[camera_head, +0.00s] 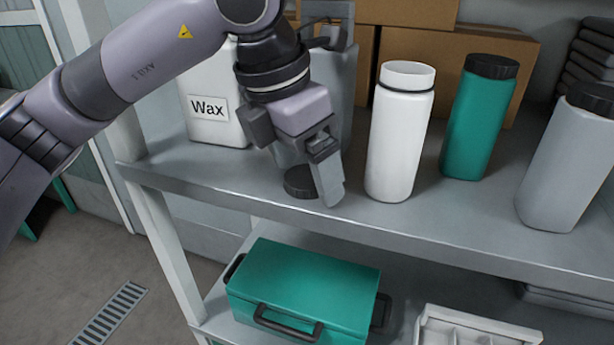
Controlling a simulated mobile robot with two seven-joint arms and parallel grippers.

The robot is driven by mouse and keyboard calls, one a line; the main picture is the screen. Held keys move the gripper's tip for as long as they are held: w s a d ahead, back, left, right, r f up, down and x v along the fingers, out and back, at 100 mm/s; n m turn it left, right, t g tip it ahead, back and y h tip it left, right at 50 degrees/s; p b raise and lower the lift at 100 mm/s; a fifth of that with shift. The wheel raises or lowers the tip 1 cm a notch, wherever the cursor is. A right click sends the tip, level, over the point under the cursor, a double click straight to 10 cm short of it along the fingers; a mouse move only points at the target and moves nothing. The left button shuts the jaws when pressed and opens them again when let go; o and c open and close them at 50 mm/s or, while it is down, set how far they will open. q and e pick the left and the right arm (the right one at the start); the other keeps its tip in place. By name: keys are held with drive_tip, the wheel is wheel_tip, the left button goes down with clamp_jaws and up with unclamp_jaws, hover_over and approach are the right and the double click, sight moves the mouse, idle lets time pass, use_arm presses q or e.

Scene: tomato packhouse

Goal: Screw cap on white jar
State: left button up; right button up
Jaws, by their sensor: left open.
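The white jar (398,140) stands upright on the upper shelf, right of the middle; its white neck (407,75) shows bare at the top. A black cap (298,183) lies on the shelf near the front edge, left of the jar. My left gripper (312,195) points down at the black cap and is open; one finger shows in front and to the right of the cap. The far finger and part of the cap are hidden, so I cannot tell whether the gripper touches it. My right gripper is not in view.
A white container labelled Wax (215,125) stands behind my left gripper. A green jar (478,120) and a grey jar (565,165), both with black caps, stand to the right. Cardboard boxes (440,50) are behind. A green toolbox (305,285) sits on the shelf (450,230) below.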

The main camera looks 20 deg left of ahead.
sight(301, 182)
use_arm(q)
drive_tip(key=c, duration=1.1)
drive_tip(key=shift+r, duration=0.15)
drive_tip(key=shift+s+r+b, duration=0.15)
drive_tip(key=shift+b, duration=0.15)
drive_tip(key=v, duration=0.4)
drive_tip(key=d+v, duration=0.1)
drive_tip(key=v, duration=0.1)
drive_tip(key=shift+w+r, duration=0.35)
drive_tip(key=s+b, duration=0.1)
drive_tip(key=s, duration=0.5)
drive_tip(key=s+b, duration=0.1)
drive_tip(key=s, duration=0.5)
drive_tip(key=s+a+b, duration=0.1)
drive_tip(key=s+b, duration=0.1)
drive_tip(key=s, duration=0.5)
drive_tip(key=shift+s, duration=0.1)
drive_tip(key=shift+d, duration=0.1)
